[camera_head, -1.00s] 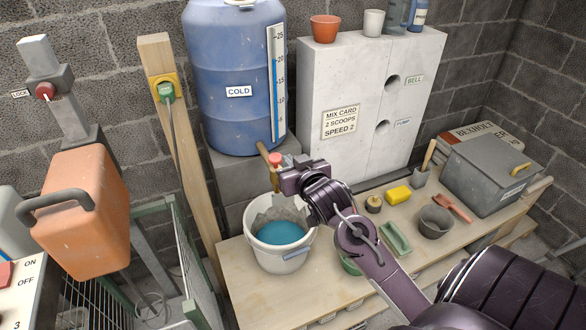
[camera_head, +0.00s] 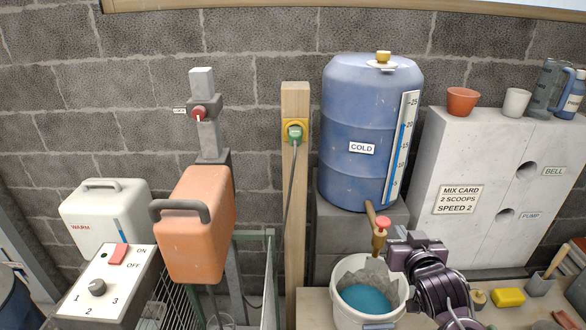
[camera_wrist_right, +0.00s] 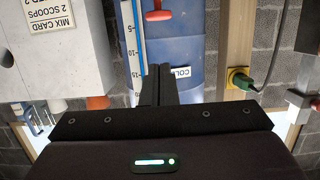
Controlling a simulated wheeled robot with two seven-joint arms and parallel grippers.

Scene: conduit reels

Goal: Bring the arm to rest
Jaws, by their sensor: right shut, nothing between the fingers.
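My right arm (camera_head: 440,290) comes in from the lower right. Its purple-black gripper (camera_head: 392,244) is beside the tap (camera_head: 379,240) of the blue COLD barrel (camera_head: 345,140), above the right rim of the white bucket (camera_head: 372,324). In the right wrist view the two dark fingers (camera_wrist_right: 160,70) are together with nothing between them, pointing at the barrel (camera_wrist_right: 190,40). The tap's red knob (camera_wrist_right: 158,15) shows beyond the fingertips there. I cannot tell from the head view whether gripper and tap touch. My left gripper is out of view.
The bucket holds blue liquid (camera_head: 365,298). Left of it stand a wooden post (camera_head: 296,200) with a green plug (camera_head: 295,133), an orange mixer head (camera_head: 195,235) and a control box (camera_head: 105,280). A grey block (camera_head: 450,160) stands behind the arm. A yellow sponge (camera_head: 508,297) lies right.

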